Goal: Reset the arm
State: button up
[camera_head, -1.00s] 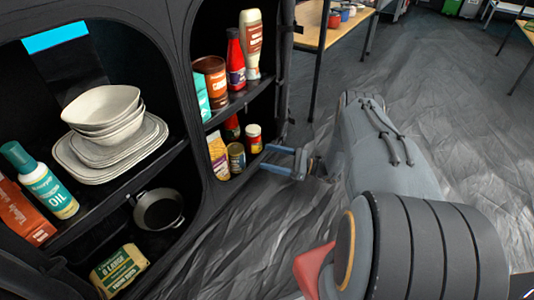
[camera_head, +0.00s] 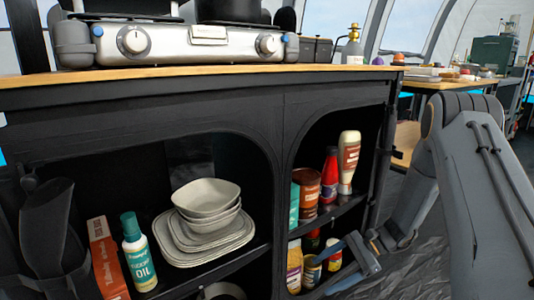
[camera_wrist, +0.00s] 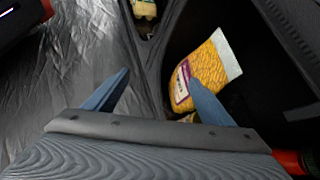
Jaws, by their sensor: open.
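My gripper (camera_head: 345,262) is at the right-hand opening of the black cabinet (camera_head: 180,115), in front of its lower shelf. In the wrist view my gripper (camera_wrist: 150,97) shows two blue fingers spread wide apart with nothing held between them. A yellow packet (camera_wrist: 207,72) lies behind the right finger, which covers part of it. The same packet (camera_head: 294,266) stands on the lower shelf in the head view. Whether the finger touches it, I cannot tell. My grey arm fills the right side of the head view.
Cans, a red bottle (camera_head: 329,175) and a pale bottle (camera_head: 348,162) crowd the right compartment. Stacked bowls (camera_head: 207,199), plates and an oil bottle (camera_head: 139,253) sit in the left one. A stove (camera_head: 175,42) stands on the worktop (camera_head: 60,78). Open floor (camera_wrist: 65,85) lies left in the wrist view.

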jog(key=s+r+n+t+h, duration=0.3)
jog(key=s+r+n+h, duration=0.8)
jog(key=s+r+n, duration=0.5)
jog(key=s+a+r+n+g+y+p, duration=0.2)
jog(key=s+a+r+n+p, duration=0.4)
jog(key=s+a+r, duration=1.25)
jog(key=d+r+m+p, duration=0.2)
jog(key=d+r+p, duration=0.4)
jog(key=r+p, duration=0.3)
jog(key=d+r+m+h+p, duration=0.1)
jog(key=d+r+m+p, duration=0.2)
jog(key=p, duration=1.3)
jog(key=s+d+r+m+h+p, duration=0.1)
jog(key=d+r+m+p, duration=0.1)
jog(key=d+r+p, duration=0.8)
notch_tip(320, 180, up, 6)
jog(key=p, duration=0.3)
jog(key=shift+f+p, duration=0.25)
jog(key=shift+p, duration=0.1)
